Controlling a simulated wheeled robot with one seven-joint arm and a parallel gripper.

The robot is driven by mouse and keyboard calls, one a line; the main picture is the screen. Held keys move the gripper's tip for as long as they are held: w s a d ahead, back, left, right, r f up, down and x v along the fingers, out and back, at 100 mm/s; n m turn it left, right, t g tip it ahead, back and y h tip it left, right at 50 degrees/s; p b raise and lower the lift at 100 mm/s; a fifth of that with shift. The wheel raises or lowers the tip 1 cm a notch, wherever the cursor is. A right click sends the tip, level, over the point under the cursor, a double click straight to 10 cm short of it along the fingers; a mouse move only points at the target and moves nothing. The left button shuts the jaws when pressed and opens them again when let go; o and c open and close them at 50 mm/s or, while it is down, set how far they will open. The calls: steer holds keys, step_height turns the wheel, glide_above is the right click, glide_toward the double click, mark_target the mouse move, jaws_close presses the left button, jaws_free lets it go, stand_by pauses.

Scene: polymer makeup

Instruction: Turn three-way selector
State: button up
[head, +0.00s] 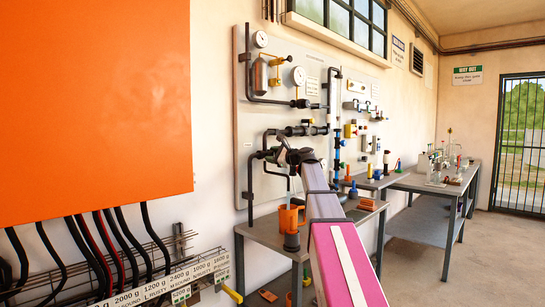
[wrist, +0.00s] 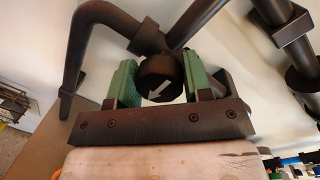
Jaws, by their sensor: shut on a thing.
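The three-way selector is a dark round knob (wrist: 161,79) with a white arrow on its face, set where black pipes meet. In the wrist view the arrow slants and appears to point to the lower left. My gripper (wrist: 159,82) has its green fingers on either side of the knob and is shut on it. In the head view my gripper (head: 284,155) is at the lower pipe junction on the wall panel. There it hides the knob.
The pale panel (head: 246,110) carries black pipes, gauges and valves. A workbench (head: 255,235) with an orange jug (head: 287,217) stands below my arm. An orange cabinet (head: 90,110) with cables fills the left. Open floor (head: 475,270) lies to the right.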

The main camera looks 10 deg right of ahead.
steer(key=shift+n, duration=0.3)
steer(key=n, duration=0.3)
steer(key=shift+f+n, duration=0.1)
steer(key=shift+n, duration=0.2)
steer(key=n+h, duration=0.1)
steer(key=n, duration=0.3)
steer(key=shift+s, duration=0.1)
steer(key=n, duration=0.4)
steer(key=shift+f+h, duration=0.1)
steer(key=shift+h, duration=0.3)
steer(key=n, duration=0.3)
steer(key=shift+n+h, duration=0.3)
steer(key=shift+n, duration=0.1)
steer(key=shift+f, duration=0.1)
steer(key=o, duration=0.9)
